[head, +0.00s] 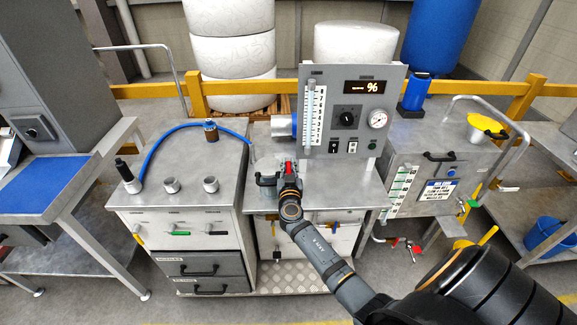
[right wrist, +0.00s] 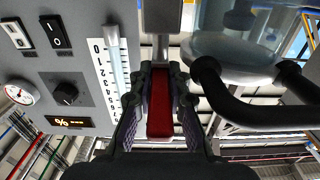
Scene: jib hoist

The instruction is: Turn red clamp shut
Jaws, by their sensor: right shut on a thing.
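A grey metal block (right wrist: 161,15) is at the handle's far end. The fingers hide part of the clamp. My left gripper is not in view.
A clear vessel with a black looped handle (right wrist: 235,105) stands close beside the right gripper. The control panel (head: 350,112) with a gauge, knob and scale rises behind. A blue hose (head: 165,137) lies on the left cabinet. Open floor is in front.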

